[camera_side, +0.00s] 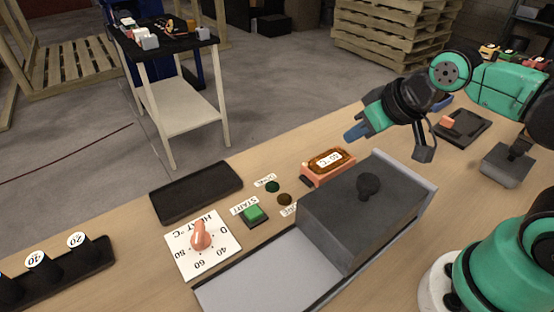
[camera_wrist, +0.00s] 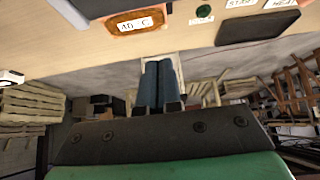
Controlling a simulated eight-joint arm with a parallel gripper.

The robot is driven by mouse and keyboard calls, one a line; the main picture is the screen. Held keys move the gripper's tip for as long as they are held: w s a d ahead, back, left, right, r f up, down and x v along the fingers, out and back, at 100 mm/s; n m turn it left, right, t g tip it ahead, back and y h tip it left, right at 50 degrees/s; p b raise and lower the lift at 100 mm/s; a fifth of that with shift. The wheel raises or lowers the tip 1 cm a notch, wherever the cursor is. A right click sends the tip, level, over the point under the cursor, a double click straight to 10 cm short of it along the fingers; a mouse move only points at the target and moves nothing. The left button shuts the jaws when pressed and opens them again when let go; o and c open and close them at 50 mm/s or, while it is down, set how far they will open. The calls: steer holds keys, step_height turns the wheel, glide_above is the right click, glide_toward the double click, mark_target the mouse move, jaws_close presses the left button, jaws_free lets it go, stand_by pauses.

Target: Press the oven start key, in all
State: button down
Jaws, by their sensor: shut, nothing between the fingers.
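The green start key (camera_side: 255,214) sits on the bench in the side view, next to a white label reading START. It looks raised on a dark base. My gripper (camera_side: 354,133) is in the air to the upper right of the key, beyond the orange display, and well apart from it. Its blue fingers are together with nothing between them, as the wrist view (camera_wrist: 158,64) also shows.
A grey box with a dark knob (camera_side: 368,185) stands right of the key. An orange-framed display (camera_side: 328,163), a dark green lamp (camera_side: 272,187) and a brown lamp (camera_side: 284,199) lie nearby. A heat dial (camera_side: 200,237) and an empty black tray (camera_side: 197,192) are to the left.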

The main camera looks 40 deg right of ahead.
stand_by(0.9)
steer(key=w+a+m, duration=0.4)
steer(key=w+a, duration=0.1)
steer(key=a, duration=0.3)
steer(key=m+y, duration=0.1)
steer(key=m, duration=0.3)
glide_above(254, 213)
steer(key=f, duration=0.2)
steer(key=shift+r, duration=0.15)
steer(key=shift+f, duration=4.4)
steer(key=shift+f, duration=0.15)
steer(key=shift+f, duration=0.25)
steer(key=shift+r, duration=0.1)
